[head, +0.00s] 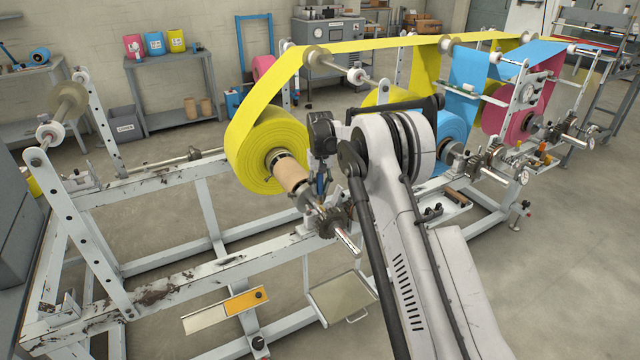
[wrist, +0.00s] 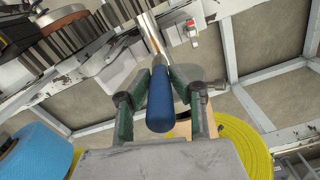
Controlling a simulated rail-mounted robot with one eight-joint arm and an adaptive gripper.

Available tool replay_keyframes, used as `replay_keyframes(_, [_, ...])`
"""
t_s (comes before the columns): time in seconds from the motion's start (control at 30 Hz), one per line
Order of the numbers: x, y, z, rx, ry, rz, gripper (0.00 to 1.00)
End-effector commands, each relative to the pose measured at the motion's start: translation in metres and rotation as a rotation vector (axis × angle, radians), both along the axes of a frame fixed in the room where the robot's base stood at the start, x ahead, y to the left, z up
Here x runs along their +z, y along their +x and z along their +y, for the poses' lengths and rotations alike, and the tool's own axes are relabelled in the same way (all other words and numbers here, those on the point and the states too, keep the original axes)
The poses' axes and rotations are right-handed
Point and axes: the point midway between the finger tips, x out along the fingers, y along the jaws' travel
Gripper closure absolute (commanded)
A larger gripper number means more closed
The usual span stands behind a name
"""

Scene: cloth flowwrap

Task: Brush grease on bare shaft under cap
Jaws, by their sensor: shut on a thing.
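My gripper (wrist: 157,78) is shut on a blue-handled tool (wrist: 160,104), which I take to be the brush; its handle also shows as a small blue strip in the head view (head: 321,187). A pale metal part extends beyond the handle, and the bristle end cannot be made out. In the head view my gripper (head: 322,195) is near the outer end of the yellow roll's shaft, above the toothed wheel (head: 336,221) and the bare silver shaft end (head: 348,242). Large toothed wheels (wrist: 88,36) show at the wrist view's upper left. I cannot make out a cap or any grease.
The yellow roll (head: 265,148) on its brown core (head: 291,172) is left of my gripper, its web running up over rollers. The white frame rails (head: 150,284) lie below. A hanging yellow-and-white plate (head: 226,309) and a grey tray (head: 342,299) are in front.

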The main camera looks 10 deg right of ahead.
Motion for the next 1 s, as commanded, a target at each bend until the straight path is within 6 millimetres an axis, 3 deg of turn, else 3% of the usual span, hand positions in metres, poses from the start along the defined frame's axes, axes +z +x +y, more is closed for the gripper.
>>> replay_keyframes(0.07, [-0.011,0.000,0.000,0.000,0.000,0.000,1.00])
replay_keyframes(0.5, [-0.012,-0.040,-0.010,0.002,0.000,0.000,1.00])
replay_keyframes(1.0, [-0.008,0.002,0.001,0.000,0.000,0.000,1.00])
